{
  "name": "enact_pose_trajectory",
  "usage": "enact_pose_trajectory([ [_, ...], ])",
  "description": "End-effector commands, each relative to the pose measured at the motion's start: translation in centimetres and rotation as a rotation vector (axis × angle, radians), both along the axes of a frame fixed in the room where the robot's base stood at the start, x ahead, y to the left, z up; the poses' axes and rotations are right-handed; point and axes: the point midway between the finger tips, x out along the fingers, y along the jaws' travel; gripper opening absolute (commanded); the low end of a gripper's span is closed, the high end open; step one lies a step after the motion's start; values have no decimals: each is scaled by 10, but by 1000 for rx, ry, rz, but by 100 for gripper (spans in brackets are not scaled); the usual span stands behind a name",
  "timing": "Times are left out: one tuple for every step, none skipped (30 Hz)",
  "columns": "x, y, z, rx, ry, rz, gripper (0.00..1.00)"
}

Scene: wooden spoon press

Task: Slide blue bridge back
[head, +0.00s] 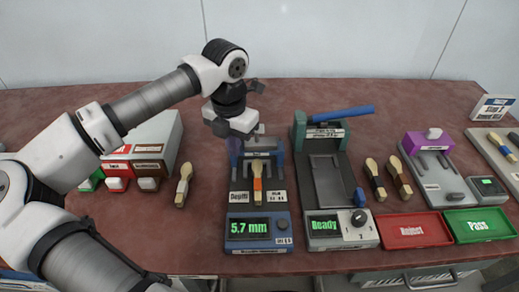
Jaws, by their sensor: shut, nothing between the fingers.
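The blue bridge (279,153) stands over the far part of a dark measuring station, with blue uprights at either side. A wooden spoon with an orange band (257,186) lies on the station in front of it, its far end close to the bridge. The station's blue front display (249,229) reads 5.7 mm. My gripper (243,133) is shut and empty at the bridge's far left. It covers part of the bridge's top left; whether it touches the bridge I cannot tell.
A press with a blue lever (340,114) stands close on the right, its display reading "Ready". A loose spoon (184,185) lies on the left. Red (413,231) and green (479,224) trays sit front right. A purple-bridged station (427,144) stands behind them.

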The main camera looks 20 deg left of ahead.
Motion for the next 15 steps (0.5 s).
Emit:
enact_pose_trajectory([
  [2,1,0,1,-1,1,0],
  [3,1,0,1,-1,1,0],
  [5,1,0,1,-1,1,0],
  [6,1,0,1,-1,1,0],
  [7,2,0,1,-1,1,0],
  [9,2,0,0,-1,1,0],
  [10,3,0,0,-1,1,0],
  [11,3,0,0,-1,0,0],
  [13,3,0,0,-1,0,0],
  [14,4,0,0,-1,0,0],
  [15,4,0,0,-1,0,0],
  [17,5,0,0,-1,0,0],
  [18,5,0,0,-1,0,0],
  [19,5,0,0,0,0,0],
  [20,6,0,0,0,0,0],
])
